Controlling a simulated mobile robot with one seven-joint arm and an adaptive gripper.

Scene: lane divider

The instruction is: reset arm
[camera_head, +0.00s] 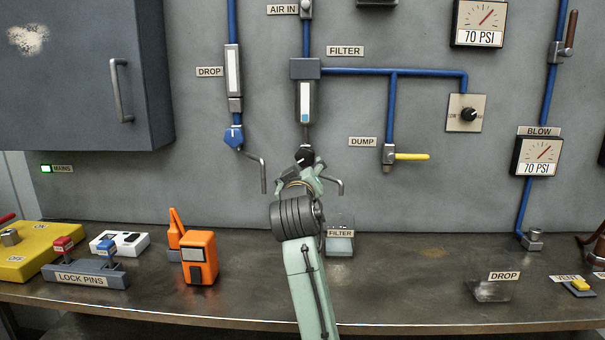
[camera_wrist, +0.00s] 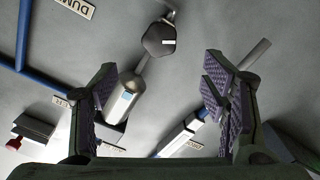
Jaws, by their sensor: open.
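My arm rises from the bottom middle of the head view, and its end, my gripper (camera_head: 305,182), is near the wall below the filter (camera_head: 306,100). In the wrist view my gripper (camera_wrist: 160,85) is open, its two ridged pads wide apart with nothing between them. The black filter knob (camera_head: 304,156) is just above my gripper in the head view. The same knob (camera_wrist: 159,40) shows beyond the fingertips in the wrist view, apart from both pads. The fingers are partly hidden behind my wrist in the head view.
The blue drop knob (camera_head: 233,136) and a bent pipe are left of my arm. The yellow dump lever (camera_head: 411,156) is at right. An orange device (camera_head: 199,258) and lock pins block (camera_head: 84,272) stand on the bench (camera_head: 405,285), which is mostly clear at right.

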